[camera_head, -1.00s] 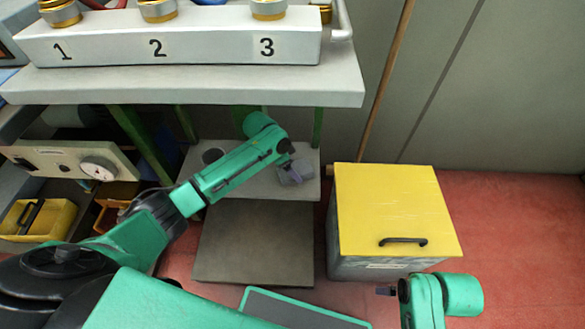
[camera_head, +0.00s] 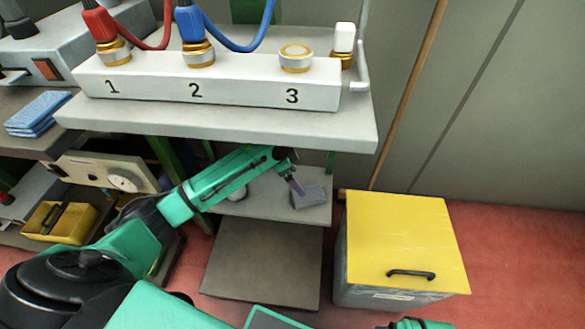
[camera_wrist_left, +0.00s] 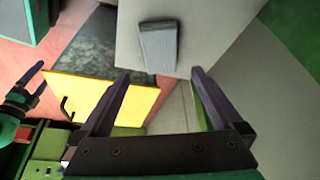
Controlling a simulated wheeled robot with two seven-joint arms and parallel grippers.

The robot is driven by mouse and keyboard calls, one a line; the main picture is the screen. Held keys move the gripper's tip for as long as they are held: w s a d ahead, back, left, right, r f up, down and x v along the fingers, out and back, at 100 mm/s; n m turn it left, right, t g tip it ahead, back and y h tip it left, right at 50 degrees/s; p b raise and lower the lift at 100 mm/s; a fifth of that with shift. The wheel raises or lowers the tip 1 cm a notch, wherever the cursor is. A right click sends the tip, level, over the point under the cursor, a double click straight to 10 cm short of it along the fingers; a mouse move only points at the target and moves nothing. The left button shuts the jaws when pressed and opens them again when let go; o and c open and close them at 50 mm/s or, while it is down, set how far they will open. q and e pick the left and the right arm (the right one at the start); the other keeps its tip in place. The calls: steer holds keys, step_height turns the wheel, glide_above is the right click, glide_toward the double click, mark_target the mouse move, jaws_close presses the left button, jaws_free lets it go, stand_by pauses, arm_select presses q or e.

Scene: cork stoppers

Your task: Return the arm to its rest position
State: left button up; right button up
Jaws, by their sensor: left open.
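My left arm reaches in from the left in the head view, at the height of the lower shelf. Its gripper (camera_head: 297,186) is in front of the shelf, close in the picture to a grey block (camera_head: 309,198) lying there. In the left wrist view my left gripper (camera_wrist_left: 160,76) has its two dark fingers wide apart with nothing between them. The grey block (camera_wrist_left: 159,45) shows beyond the fingertips, apart from them. Of my right arm only a green piece shows at the bottom edge of the head view; its fingers are out of that view.
A yellow-lidded box (camera_head: 400,235) stands on the red floor right of the shelf (camera_head: 262,208). Above the arm is a worktop (camera_head: 230,125) with a numbered white block (camera_head: 150,88). Red and blue plugs with cables sit at 1 and 2. A wooden pole (camera_head: 408,90) leans behind.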

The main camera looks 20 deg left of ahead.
arm_select(q)
steer(key=shift+v, duration=1.25)
arm_select(e)
steer(key=shift+s+d+f, duration=0.15)
steer(key=shift+s+f, duration=0.05)
steer(key=shift+f, duration=0.25)
steer(key=shift+s+d+f, duration=0.1)
steer(key=shift+s+f, duration=0.05)
steer(key=shift+f, duration=0.3)
